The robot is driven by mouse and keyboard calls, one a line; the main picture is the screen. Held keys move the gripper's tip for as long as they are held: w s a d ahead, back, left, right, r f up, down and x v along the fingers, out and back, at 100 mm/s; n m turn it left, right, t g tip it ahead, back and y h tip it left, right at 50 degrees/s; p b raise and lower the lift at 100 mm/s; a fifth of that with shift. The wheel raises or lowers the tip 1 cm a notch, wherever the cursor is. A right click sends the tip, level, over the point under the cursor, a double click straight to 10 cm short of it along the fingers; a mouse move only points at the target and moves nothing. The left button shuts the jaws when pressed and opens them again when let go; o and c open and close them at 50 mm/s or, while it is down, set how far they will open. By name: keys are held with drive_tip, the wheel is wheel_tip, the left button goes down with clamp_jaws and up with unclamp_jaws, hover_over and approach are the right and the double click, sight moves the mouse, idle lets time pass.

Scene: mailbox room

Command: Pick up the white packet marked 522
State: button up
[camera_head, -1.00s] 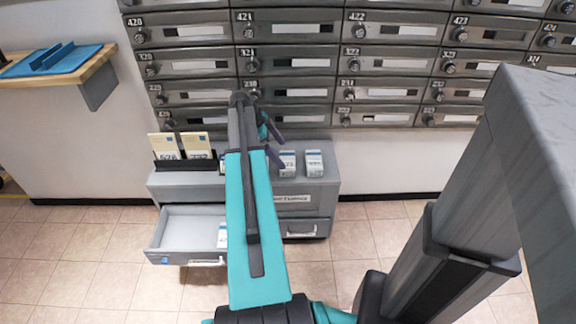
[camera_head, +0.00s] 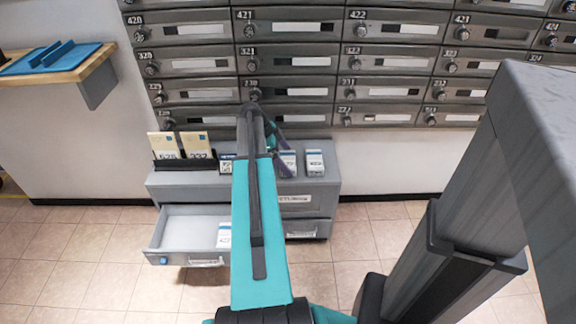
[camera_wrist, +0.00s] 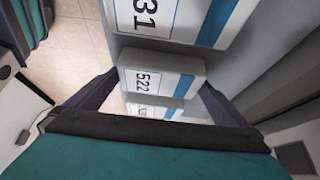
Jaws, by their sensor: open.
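The white packet marked 522 (camera_wrist: 165,84) lies in the middle of the wrist view, with a blue stripe at its right end. My gripper (camera_wrist: 160,82) is open and empty, with one finger to each side of this packet. Contact cannot be told. In the head view my gripper (camera_head: 279,152) is over the grey cabinet top, in front of a white packet (camera_head: 291,158) that it partly covers. That packet's number is not readable there.
A packet ending in 31 (camera_wrist: 175,18) is close above the 522 packet in the wrist view, and another packet (camera_wrist: 157,111) is below. The grey cabinet (camera_head: 322,198) has an open drawer (camera_head: 187,232) at left. Upright envelopes (camera_head: 197,147) stand on its left. Mailboxes (camera_head: 290,92) fill the wall behind.

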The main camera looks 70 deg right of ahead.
sight(288, 159)
drive_tip(key=shift+s+d+f, duration=0.1)
drive_tip(key=shift+s+f, duration=0.1)
drive_tip(key=shift+f, duration=0.15)
idle(0.3)
drive_tip(key=c, duration=0.8)
drive_tip(key=shift+r, duration=0.15)
wheel_tip(288, 159, up, 10)
drive_tip(key=shift+f+p, duration=0.1)
drive_tip(key=shift+p, duration=0.85)
